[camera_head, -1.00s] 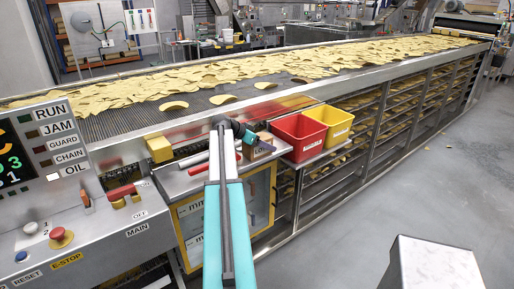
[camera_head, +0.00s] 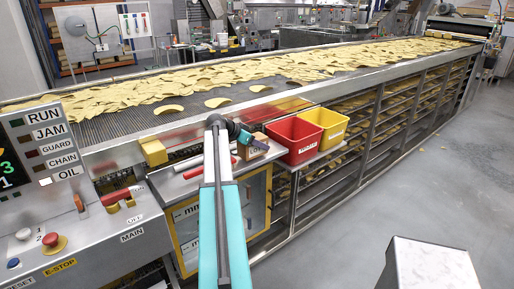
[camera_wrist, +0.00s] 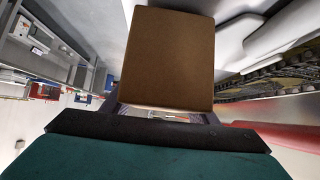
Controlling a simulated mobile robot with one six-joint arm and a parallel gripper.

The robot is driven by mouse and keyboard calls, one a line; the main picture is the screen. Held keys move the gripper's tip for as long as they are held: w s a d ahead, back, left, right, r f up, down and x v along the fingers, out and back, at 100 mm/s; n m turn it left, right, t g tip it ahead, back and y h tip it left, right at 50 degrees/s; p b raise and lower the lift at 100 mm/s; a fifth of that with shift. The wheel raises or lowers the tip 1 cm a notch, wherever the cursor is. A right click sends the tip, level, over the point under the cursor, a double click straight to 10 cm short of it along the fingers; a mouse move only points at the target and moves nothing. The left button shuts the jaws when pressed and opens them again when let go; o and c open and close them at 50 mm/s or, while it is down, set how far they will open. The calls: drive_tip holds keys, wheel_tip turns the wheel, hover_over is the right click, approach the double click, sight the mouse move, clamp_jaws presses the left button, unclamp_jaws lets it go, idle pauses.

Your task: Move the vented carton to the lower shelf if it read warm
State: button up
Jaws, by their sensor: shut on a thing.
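A plain brown carton (camera_wrist: 168,58) fills the upper middle of the wrist view, between the fingers of my gripper (camera_wrist: 165,112). No vents show on the face turned to the camera. In the head view the carton (camera_head: 246,153) is small and partly hidden by my gripper (camera_head: 258,146), beside the red bin. My gripper is shut on it. I cannot tell from the head view whether the carton touches the surface below. A yellow-framed cabinet (camera_head: 268,193) stands under the steel counter; which level is the lower shelf is unclear. No temperature reading of the carton is visible.
A red bin (camera_head: 295,138) and a yellow bin (camera_head: 328,124) stand on a ledge right of the carton. A conveyor (camera_head: 130,122) with chips runs behind. A control panel (camera_head: 85,235) with an E-stop is at left. A white-topped block (camera_head: 430,265) stands front right; grey floor beyond is clear.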

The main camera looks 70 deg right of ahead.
drive_tip(key=shift+r+b, duration=1.35)
drive_tip(key=shift+r, duration=3.05)
drive_tip(key=shift+a, duration=0.1)
